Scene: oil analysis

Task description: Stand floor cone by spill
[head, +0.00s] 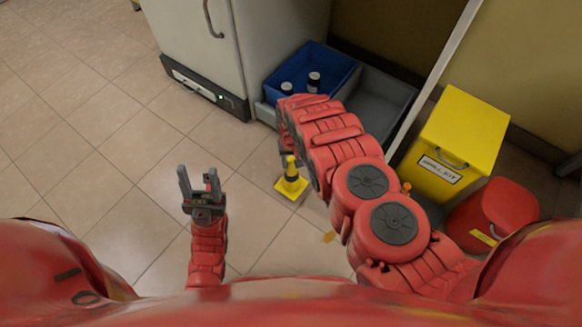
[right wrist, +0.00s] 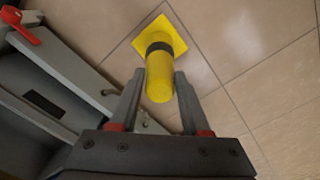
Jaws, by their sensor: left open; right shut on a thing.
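The yellow floor cone (head: 291,185) has a square base and a dark band; it stands upright below my right arm in the head view. In the right wrist view the cone (right wrist: 160,70) is between the fingers of my right gripper (right wrist: 158,80), which is shut on its upper part. Whether its base touches the floor I cannot tell. A small amber patch (head: 329,237) on the tiles, right of and nearer than the cone, may be the spill; my right arm partly covers that area. My left gripper (head: 199,180) is open and empty, left of the cone.
A blue crate (head: 335,86) with dark-capped bottles and a grey bin (head: 382,98) stand behind my right arm, beside a pale cabinet (head: 190,45). A yellow labelled box (head: 458,135) and a red container (head: 495,215) are at right. The left floor is clear.

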